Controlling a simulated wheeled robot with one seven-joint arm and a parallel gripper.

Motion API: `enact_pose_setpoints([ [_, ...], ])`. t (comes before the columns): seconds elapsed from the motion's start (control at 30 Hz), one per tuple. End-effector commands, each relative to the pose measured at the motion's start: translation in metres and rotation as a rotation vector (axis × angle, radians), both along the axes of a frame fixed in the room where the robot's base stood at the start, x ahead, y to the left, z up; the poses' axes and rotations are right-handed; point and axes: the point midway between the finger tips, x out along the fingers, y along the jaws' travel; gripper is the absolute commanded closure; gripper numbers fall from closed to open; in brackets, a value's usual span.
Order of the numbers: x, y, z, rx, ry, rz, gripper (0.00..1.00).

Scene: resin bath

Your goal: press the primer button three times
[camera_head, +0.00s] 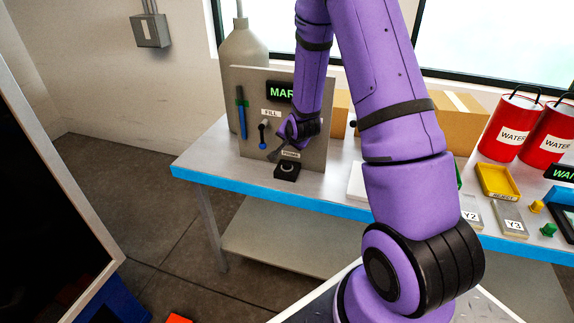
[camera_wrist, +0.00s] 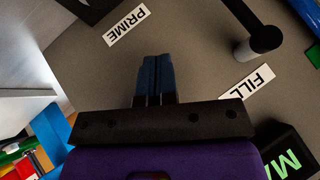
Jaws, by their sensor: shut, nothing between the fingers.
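The primer button (camera_head: 287,170) is a round button on a small black block at the foot of the grey panel (camera_head: 318,150), under a small white label (camera_head: 290,153). My gripper (camera_head: 273,156) is shut and empty, above and a little left of the button block, close to the panel. In the wrist view my shut fingertips (camera_wrist: 155,60) point toward the panel below the PRIME label (camera_wrist: 127,25). Part of a black block (camera_wrist: 88,8) shows at the top edge there; the button's face is not visible in that view. A gap between fingers and button shows in the head view.
A FILL lever (camera_head: 263,136) with a dark knob sticks out of the panel beside my gripper; it also shows in the wrist view (camera_wrist: 265,38). A blue and green gauge (camera_head: 241,112) is at the panel's left. Red water cans (camera_head: 510,125) stand far right. The table's left end (camera_head: 205,160) is clear.

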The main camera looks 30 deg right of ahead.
Motion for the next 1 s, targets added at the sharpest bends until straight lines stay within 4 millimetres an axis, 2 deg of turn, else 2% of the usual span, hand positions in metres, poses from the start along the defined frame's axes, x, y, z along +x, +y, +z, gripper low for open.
enact_pose_setpoints([
  [0.2,0.001,0.001,0.015,-0.002,-0.001,0.001,1.00],
  [0.43,0.000,0.000,0.024,0.000,-0.001,-0.004,1.00],
  [0.83,0.000,-0.001,0.025,0.002,-0.001,-0.007,1.00],
  [1.0,0.000,0.000,0.018,0.002,-0.001,-0.007,1.00],
])
